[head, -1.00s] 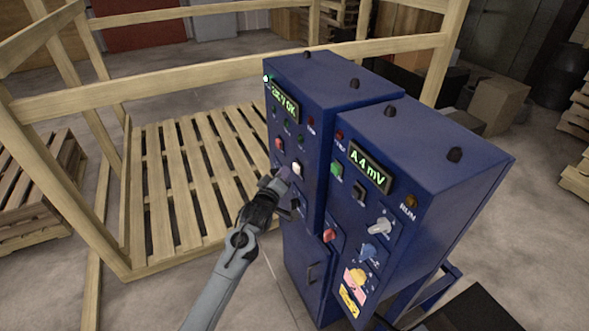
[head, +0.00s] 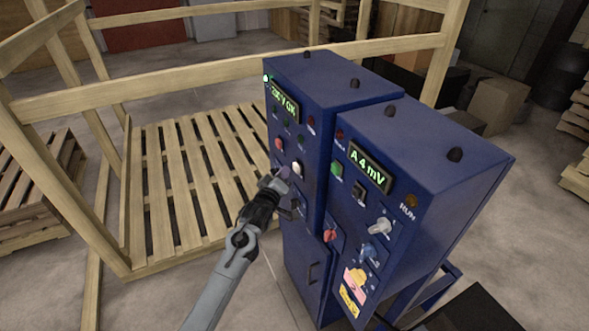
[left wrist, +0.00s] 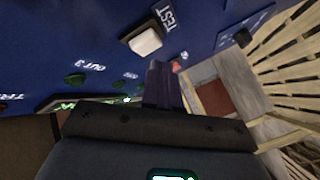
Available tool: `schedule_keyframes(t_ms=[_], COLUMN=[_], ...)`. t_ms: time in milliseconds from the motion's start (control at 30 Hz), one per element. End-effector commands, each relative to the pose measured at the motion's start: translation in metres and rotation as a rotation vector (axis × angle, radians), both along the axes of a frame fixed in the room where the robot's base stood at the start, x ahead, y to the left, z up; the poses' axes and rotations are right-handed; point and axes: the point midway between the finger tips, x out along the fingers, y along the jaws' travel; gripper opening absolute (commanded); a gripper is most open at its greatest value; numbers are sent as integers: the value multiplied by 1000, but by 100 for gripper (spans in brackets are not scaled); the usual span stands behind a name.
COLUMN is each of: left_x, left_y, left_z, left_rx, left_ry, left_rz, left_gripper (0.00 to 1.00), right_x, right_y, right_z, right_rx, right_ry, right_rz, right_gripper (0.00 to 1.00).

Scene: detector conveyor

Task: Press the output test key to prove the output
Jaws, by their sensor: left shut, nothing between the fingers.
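My right gripper is not in view.
A red key (head: 279,143) and small lamps sit above the white key. The right cabinet (head: 430,130) has a display reading "A 4 mV", a green key (head: 337,168), knobs and a red switch (head: 330,236). A wooden rail frame (head: 230,87) and slatted pallet (head: 195,180) stand behind.

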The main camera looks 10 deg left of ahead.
Motion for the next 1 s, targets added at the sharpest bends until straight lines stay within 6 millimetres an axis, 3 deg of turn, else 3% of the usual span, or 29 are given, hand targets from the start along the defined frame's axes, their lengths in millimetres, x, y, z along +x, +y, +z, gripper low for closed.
schedule_keyframes(t_ms=[1000], left_x=[7], left_y=[-8], left_z=[0], left_rx=[0], left_ry=[0], left_rz=[0], left_gripper=[0], right_x=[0], right_y=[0], right_z=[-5], right_rx=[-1], right_ry=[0], right_rz=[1], right_gripper=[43])
